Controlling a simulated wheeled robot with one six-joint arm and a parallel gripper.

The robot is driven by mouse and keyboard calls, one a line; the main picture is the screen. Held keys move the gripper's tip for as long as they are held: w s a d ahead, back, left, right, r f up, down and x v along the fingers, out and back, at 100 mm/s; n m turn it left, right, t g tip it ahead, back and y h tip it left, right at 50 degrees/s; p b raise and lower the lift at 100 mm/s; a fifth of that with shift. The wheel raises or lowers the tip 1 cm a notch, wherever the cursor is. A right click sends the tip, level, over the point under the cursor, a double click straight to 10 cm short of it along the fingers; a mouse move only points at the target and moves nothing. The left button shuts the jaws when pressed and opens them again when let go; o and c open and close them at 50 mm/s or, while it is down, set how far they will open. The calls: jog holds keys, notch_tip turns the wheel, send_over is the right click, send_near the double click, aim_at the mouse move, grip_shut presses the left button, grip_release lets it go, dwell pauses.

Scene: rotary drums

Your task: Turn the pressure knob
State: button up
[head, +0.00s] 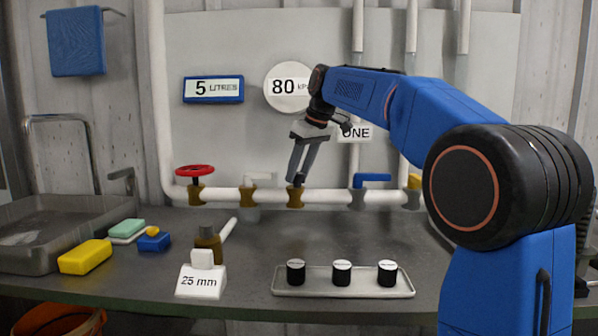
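A round white gauge (285,87) reading "80 kPa" hangs on the back panel, its right side partly covered by my arm. Below it, a brass fitting (295,199) sits on the white pipe, with a small dark part on top that is mostly hidden by my fingertips. I cannot make out a marked pressure knob apart from this. My gripper (297,176) points down with its fingertips at the top of this fitting. The fingers are close together; whether they grip the dark part or only touch it cannot be told.
On the pipe (328,196) are a red handwheel (194,171) at left and a blue lever (372,178) at right. A tray (343,290) with three dark jars stands in front.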

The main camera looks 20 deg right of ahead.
jog(key=shift+o, duration=0.7)
jog(key=v, duration=1.7)
jog(key=shift+r, duration=0.2)
jog(key=shift+s, duration=0.15)
